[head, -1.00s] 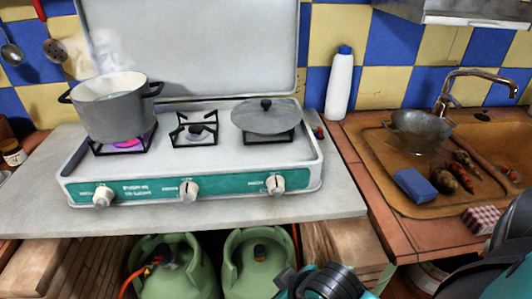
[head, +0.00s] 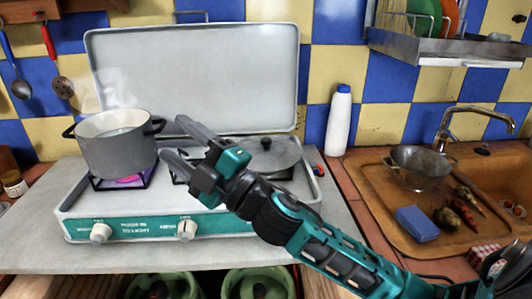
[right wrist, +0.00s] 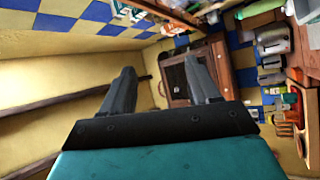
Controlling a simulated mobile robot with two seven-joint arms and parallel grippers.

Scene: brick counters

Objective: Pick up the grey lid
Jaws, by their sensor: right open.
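The grey lid (head: 279,156) with a dark knob lies flat on the right burner of the white stove (head: 72,205). My right gripper (head: 171,138) is open and empty. In the head view it appears over the middle burner, left of the lid, with its fingers pointing left toward the pot. My right forearm passes in front of the lid's lower left part. In the right wrist view the two open fingers (right wrist: 158,90) have nothing between them, and the lid cannot be made out there. My left gripper is not in view.
A grey pot (head: 115,145) steams on the lit left burner. The stove's raised cover (head: 195,70) stands behind. A white bottle (head: 339,122) is right of the stove. The sink board holds a colander (head: 420,162) and a blue sponge (head: 416,223).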

